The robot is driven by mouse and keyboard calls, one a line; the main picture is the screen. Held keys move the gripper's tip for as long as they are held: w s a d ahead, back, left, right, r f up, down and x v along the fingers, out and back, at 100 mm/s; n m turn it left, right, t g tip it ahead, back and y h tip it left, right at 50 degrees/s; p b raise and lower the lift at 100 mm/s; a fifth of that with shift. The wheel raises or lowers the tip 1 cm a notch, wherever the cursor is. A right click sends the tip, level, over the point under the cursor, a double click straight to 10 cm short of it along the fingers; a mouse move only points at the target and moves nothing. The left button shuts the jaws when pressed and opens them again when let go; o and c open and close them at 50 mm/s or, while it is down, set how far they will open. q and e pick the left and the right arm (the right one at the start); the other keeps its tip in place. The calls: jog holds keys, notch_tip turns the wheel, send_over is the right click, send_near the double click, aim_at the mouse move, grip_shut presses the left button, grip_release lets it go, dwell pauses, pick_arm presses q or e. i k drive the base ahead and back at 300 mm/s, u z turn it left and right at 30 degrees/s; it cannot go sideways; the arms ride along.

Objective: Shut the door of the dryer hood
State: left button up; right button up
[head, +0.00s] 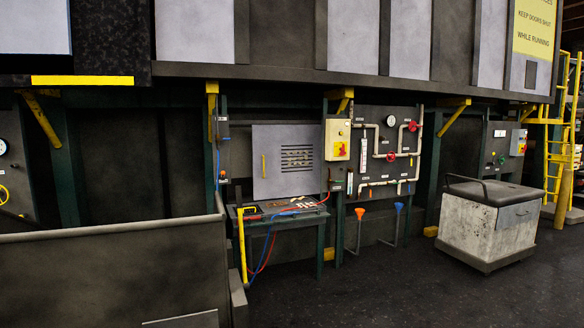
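The large dark structure across the top, which looks like the dryer hood, carries light grey panels (352,36) along its front. A yellow sign (535,28) at its upper right has text about keeping doors shut while running. The upper edges of the panels are cut off, and I cannot tell whether any of them is a door standing open. Below the structure, a grey louvred panel (275,183) with a yellow upright handle (264,166) stands behind a bench; it looks flat against the wall. Neither of my grippers is in view.
A small bench (280,221) with tools and hoses stands in the middle. Pipes and valves (391,155) are right of it. A worn grey wheeled bin (487,232) and a yellow ladder (556,150) are at right. A dark low wall (110,275) fills the lower left. Dark floor (400,290) is clear.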

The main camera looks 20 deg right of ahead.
aim_at(287, 158)
jog(key=z, duration=0.3)
jog(key=i, duration=0.75)
jog(key=z, duration=1.05)
jog(key=i, duration=2.7)
jog(key=u, duration=0.6)
jog(key=i, duration=1.95)
jog(key=u, duration=1)
